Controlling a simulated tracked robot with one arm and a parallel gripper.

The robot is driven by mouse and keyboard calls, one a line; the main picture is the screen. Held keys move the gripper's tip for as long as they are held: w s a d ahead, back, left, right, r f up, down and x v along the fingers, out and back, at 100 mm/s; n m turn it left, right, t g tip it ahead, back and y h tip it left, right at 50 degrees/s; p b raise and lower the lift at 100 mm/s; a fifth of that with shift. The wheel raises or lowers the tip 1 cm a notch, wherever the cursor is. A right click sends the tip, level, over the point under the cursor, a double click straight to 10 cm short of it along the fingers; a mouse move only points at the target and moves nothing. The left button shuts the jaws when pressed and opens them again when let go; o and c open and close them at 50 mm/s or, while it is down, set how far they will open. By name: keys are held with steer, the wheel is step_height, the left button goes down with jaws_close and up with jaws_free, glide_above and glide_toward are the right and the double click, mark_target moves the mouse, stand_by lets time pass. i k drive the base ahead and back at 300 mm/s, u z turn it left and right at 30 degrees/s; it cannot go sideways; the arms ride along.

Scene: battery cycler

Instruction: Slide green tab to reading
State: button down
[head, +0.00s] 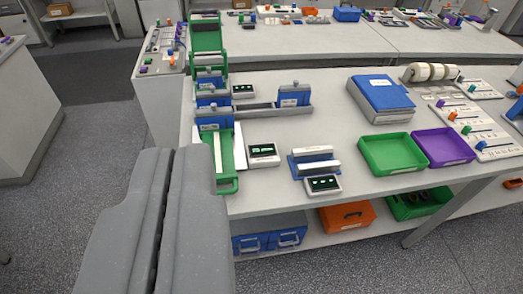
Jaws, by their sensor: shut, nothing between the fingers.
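My gripper (166,153) fills the lower left of the head view. Its two grey fingers lie side by side, shut and empty, apart from the bench items. A green-teal tab (466,130) stands on a pale slider board (487,137) at the right of the bench, with orange tabs on the same board. It is too small to read any scale there. Small meters with lit green displays (263,150) (323,183) stand nearer on the bench. Their digits are too small to read.
A green frame with blue clamps (220,150) stands at the bench's left edge, right of my fingers. A green tray (386,153), a purple tray (443,147) and a blue binder (381,95) lie between it and the sliders. The floor at left is clear.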

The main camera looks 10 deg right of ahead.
mark_target(466, 130)
steer(key=z, duration=1.75)
steer(key=i, duration=2.4)
